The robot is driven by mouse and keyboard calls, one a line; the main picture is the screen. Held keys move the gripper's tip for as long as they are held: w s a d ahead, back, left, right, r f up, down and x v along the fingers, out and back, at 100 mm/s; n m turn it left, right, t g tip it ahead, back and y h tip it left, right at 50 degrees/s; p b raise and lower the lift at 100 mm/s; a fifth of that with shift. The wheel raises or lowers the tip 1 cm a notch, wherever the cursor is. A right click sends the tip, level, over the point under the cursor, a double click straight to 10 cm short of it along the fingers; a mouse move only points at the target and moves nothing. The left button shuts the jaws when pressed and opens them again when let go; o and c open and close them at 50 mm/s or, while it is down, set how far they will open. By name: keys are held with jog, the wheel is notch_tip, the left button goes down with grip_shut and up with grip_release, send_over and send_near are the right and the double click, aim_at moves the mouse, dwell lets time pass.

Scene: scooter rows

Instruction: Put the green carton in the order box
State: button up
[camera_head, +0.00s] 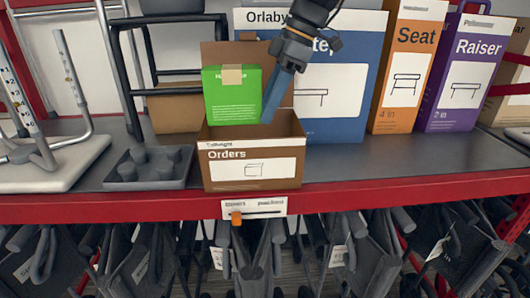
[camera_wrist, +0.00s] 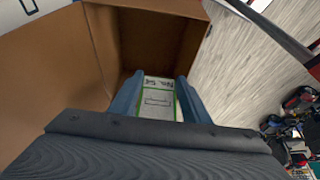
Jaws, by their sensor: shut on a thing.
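The order box (camera_head: 225,180) is an open brown carton marked "Orders" near the shelf's front edge, its back flap raised. The green carton (camera_head: 228,105), with a beige patch at its top, shows upright over the box's mouth, in front of that flap. My gripper (camera_head: 268,118) comes down from the upper right, with a blue finger at the carton's right edge. In the wrist view the carton's white-and-green face (camera_wrist: 158,100) sits between the two blue fingers, shut on it. Brown box walls (camera_wrist: 50,75) surround it at the left and top. I cannot tell whether the carton touches the box.
A grey tray with raised knobs (camera_head: 150,168) stands left of the box. Blue (camera_head: 345,128), orange (camera_head: 390,115) and purple (camera_head: 450,112) cartons stand behind and to the right. Metal frames fill the left. The shelf front at the right (camera_head: 370,168) is clear.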

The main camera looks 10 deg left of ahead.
notch_tip(320, 180, down, 13)
jog(key=p, duration=0.4)
jog(key=shift+f+b, duration=0.4)
jog(key=shift+b, duration=0.05)
jog(key=shift+f, duration=0.1)
